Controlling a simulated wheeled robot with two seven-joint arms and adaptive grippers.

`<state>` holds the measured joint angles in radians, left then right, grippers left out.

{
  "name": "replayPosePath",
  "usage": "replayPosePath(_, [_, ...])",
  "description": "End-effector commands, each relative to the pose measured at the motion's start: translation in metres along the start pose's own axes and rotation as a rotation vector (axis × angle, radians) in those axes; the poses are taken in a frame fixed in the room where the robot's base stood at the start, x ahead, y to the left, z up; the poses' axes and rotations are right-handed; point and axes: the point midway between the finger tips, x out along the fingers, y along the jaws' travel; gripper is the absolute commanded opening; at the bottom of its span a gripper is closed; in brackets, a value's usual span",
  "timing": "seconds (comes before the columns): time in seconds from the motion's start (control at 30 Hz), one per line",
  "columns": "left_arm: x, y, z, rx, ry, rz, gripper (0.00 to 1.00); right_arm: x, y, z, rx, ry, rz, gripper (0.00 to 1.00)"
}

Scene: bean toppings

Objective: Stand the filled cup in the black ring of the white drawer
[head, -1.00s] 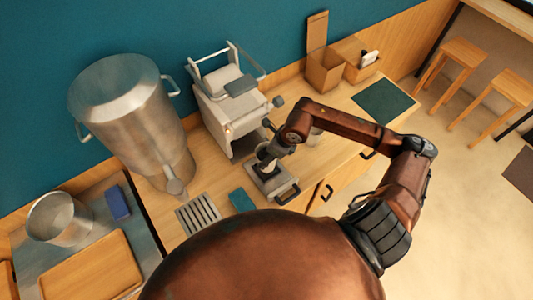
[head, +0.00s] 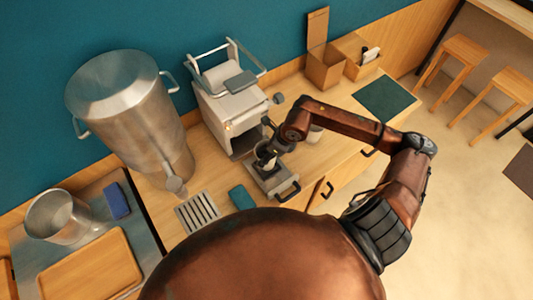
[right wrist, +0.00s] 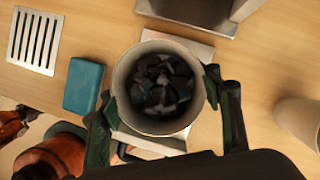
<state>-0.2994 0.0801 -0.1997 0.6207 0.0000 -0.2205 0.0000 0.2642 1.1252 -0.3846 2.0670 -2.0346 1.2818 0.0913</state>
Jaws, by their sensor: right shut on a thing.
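My right gripper (head: 268,153) is shut on a pale cup (right wrist: 118,85), with one finger on each side of it in the right wrist view. The cup is upright and holds dark, chunky bean pieces (right wrist: 160,85). It is over the white drawer (head: 283,185), which sticks out at the front of the white machine (head: 228,103). Pale parts of the drawer (right wrist: 150,143) show around the cup in the wrist view. The black ring is hidden by the cup and gripper, so I cannot tell whether the cup touches it.
A second pale cup (right wrist: 298,120) stands on the counter, right of the drawer. A teal block (right wrist: 84,86) and a slotted grate (right wrist: 36,40) lie to the left. A large steel urn (head: 130,115) stands at the back left. A dark green mat (head: 384,98) lies far right.

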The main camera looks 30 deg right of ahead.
Motion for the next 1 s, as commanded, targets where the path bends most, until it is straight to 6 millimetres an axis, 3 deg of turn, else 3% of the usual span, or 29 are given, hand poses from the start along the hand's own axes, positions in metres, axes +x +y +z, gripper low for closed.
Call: replayPosePath(1.0, [0.0056, 0.0006, 0.0014, 0.001, -0.001, 0.000, 0.40, -0.0005, -0.0001, 0.0012, -0.001, -0.002, 0.000, 0.22])
